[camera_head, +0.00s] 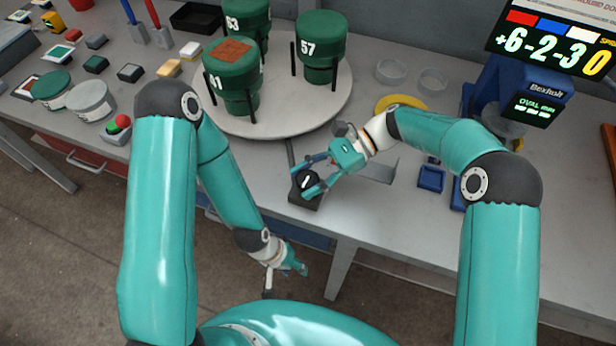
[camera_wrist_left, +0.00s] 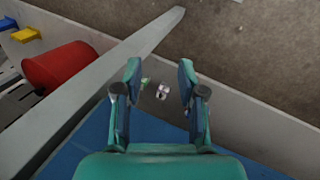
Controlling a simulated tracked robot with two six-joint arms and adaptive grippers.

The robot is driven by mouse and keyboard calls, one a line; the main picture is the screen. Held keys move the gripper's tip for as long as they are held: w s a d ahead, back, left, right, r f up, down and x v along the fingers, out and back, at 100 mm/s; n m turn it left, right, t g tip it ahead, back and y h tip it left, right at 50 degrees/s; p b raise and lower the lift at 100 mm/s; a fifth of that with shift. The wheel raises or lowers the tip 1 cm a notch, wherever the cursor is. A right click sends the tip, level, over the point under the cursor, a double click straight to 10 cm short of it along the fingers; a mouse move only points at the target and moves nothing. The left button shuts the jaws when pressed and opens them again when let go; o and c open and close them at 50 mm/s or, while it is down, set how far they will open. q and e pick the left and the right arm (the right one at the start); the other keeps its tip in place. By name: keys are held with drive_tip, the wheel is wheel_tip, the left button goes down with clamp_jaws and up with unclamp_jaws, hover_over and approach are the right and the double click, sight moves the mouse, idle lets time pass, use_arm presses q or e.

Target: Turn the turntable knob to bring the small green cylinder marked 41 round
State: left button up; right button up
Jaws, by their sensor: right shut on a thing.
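The green cylinder that appears marked 41 (camera_head: 236,88) stands on the front left of the round grey turntable (camera_head: 322,112), with a brown patch on its top. Cylinders marked 57 (camera_head: 320,50) and 53 (camera_head: 247,20) stand farther right and behind it. The black turntable knob (camera_head: 306,181), with a white mark, sits at the bench's front edge. My right gripper (camera_head: 312,184) is shut on the knob. My left gripper (camera_head: 291,268) hangs low in front of the bench, away from the knob; the left wrist view shows its fingers (camera_wrist_left: 160,72) apart and empty.
A red and green button box (camera_head: 117,128) and grey-green round pieces (camera_head: 90,101) lie at left. Dark posts stand beside the cylinders.

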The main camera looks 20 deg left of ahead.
drive_tip(key=shift+f, duration=0.1)
idle(0.7)
drive_tip(key=o, duration=1.2)
drive_tip(key=shift+c, duration=0.2)
drive_tip(key=shift+w, duration=0.1)
drive_tip(key=v, duration=1.2)
